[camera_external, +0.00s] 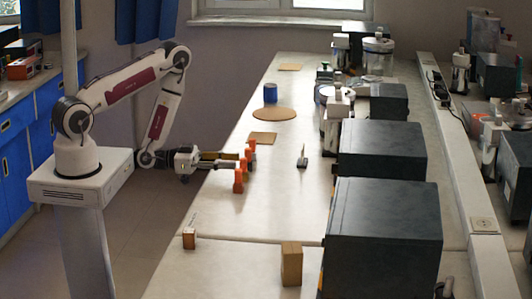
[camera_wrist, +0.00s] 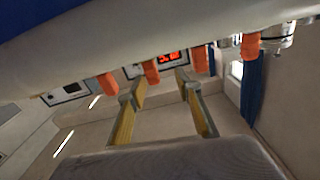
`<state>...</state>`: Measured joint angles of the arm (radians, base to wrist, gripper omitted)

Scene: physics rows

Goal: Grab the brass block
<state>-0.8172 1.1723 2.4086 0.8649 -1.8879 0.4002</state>
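No block is clearly marked as brass. A tan, brass-like upright block (camera_external: 291,264) stands on the near part of the bench, and a smaller brown block (camera_external: 188,238) stands near its left edge. A row of orange pieces (camera_external: 239,181) stands by the left bench edge; several orange pieces (camera_wrist: 152,71) also show in the wrist view, which looks upside down. My gripper (camera_external: 238,161) reaches in from the left at this row. In the wrist view its two yellow-sided fingers (camera_wrist: 156,89) are apart with nothing visible held between them. Contact with the orange pieces cannot be told.
Large dark boxes (camera_external: 384,235) line the right of the bench (camera_external: 225,215). A small dark item with an upright stem (camera_external: 302,161) stands mid-bench. The near middle of the bench is clear.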

